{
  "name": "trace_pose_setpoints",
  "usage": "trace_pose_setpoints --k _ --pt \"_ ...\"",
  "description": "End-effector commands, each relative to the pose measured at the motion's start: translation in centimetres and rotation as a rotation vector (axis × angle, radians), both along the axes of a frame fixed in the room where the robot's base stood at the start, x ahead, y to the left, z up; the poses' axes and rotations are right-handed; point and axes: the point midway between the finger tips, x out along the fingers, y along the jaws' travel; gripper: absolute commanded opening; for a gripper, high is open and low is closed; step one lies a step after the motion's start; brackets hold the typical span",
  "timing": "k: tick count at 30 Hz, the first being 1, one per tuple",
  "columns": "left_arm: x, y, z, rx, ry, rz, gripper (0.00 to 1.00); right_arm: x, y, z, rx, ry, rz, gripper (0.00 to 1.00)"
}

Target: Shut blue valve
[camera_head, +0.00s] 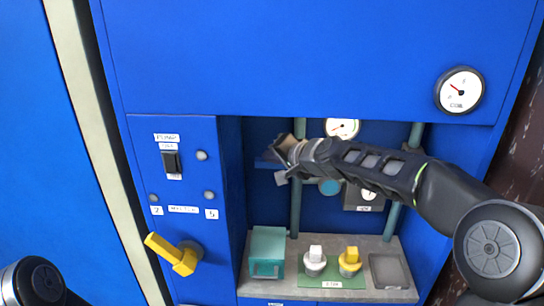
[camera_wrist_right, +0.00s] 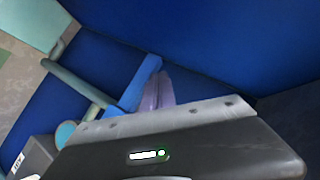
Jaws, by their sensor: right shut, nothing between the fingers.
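The blue valve's lever shows in the right wrist view as a bright blue bar (camera_wrist_right: 141,84) across a teal pipe. My right gripper (camera_head: 281,160) is shut and empty in the recess, in front of the left upright pipe (camera_head: 297,210). In the wrist view its finger (camera_wrist_right: 157,92) is right beside the lever; I cannot tell if they touch. My left gripper is out of view.
A yellow handle (camera_head: 175,254) sticks out from the left panel. The shelf below holds a teal box (camera_head: 267,252), a white knob (camera_head: 315,260), a yellow knob (camera_head: 350,262) and a grey tray (camera_head: 390,271). Gauges (camera_head: 342,128) and a second pipe (camera_head: 415,135) stand behind my arm.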

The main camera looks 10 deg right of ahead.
Motion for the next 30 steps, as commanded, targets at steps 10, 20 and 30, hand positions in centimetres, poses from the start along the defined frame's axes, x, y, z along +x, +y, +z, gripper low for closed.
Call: trace_pose_setpoints --k 10,20,30 --pt "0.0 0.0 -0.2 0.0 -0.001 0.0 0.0 -0.5 -0.2 0.2 -0.001 0.0 0.0 0.0" --pt "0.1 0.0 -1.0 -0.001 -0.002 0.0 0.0 -4.4 -2.0 2.4 -0.001 -0.003 -0.001 0.0" --pt "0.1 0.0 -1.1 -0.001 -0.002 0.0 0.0 -6.5 -2.8 3.4 0.0 0.0 0.0 0.0"
